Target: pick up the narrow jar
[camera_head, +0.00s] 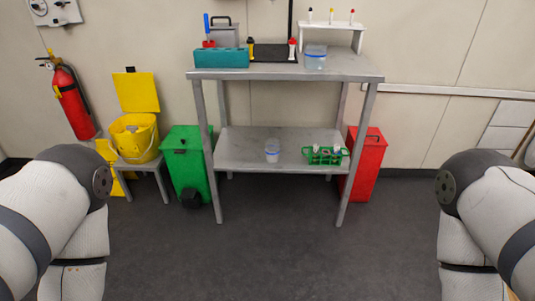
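Two clear jars with blue bands show. The smaller, narrower jar (272,150) stands upright on the lower shelf, near its middle. The wider jar (315,58) stands on the top shelf, right of centre. Both stand on the grey metal table (240,155). Only upper parts of my two arms show, at the left and right edges of the picture. Both grippers are out of view, so neither is seen near a jar.
A green rack with tubes (325,155) stands right of the narrow jar. The top shelf holds a teal box (221,58) and a small white stand (333,30). A green bin (188,170) and a red bin (366,165) flank the table. The floor before it is clear.

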